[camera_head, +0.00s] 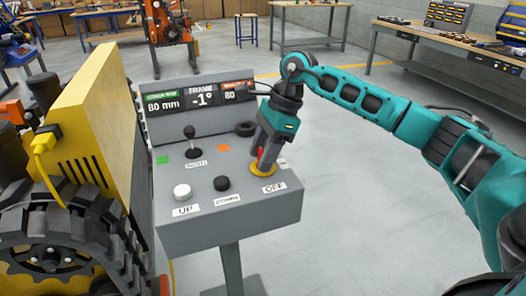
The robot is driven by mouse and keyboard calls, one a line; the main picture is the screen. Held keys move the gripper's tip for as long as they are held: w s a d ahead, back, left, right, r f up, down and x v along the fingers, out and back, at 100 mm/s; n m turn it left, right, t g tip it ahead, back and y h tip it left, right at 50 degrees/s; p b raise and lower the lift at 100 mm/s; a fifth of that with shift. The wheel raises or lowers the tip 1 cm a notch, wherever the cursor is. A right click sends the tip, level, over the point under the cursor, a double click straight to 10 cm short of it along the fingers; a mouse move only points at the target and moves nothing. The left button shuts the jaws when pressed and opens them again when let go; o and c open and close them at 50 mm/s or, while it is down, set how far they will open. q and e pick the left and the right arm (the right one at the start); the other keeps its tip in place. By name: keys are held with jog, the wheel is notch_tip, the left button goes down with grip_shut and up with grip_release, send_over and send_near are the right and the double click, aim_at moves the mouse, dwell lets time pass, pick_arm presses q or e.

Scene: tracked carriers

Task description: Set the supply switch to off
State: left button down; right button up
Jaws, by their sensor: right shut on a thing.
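The supply switch is a red handle on a round yellow base (263,171) at the right side of the grey control panel (240,212). A label reading OFF (274,187) lies just in front of it. My right gripper (264,158) reaches down from above and is shut on the red handle. The fingers hide most of the handle, so I cannot tell its exact angle. My left gripper is not in view.
The panel also has a black joystick (190,138), a white UP button (182,191), a black button (221,183) and a display (199,97). A yellow tracked carrier (95,110) stands close on the left. Workbenches line the back; the right floor is clear.

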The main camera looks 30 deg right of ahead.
jog(key=o, duration=1.1)
jog(key=shift+c, duration=0.2)
jog(key=shift+r, duration=0.1)
jog(key=p+v, duration=0.1)
jog(key=v, duration=1.1)
jog(key=shift+d+r, duration=0.15)
jog(key=shift+r, duration=0.2)
jog(key=shift+s, duration=0.15)
